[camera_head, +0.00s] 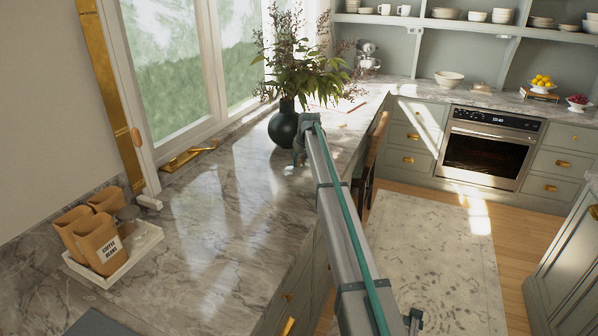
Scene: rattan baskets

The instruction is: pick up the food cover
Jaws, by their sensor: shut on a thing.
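No food cover can be made out in the head view. My own arm crosses the picture from the bottom edge up to a grey joint near the dark vase, and it hides part of the counter and floor behind it. I cannot make out gripper fingers or anything held. A small dark part shows beside the arm at the bottom edge, too little of it to identify.
The dark vase of leafy branches (284,130) stands on the marble counter (205,235). A white tray (145,245) with brown canisters (100,245) is at left. A wooden chair (374,150) stands by the counter. An oven (487,152) is at the back. The middle of the counter is clear.

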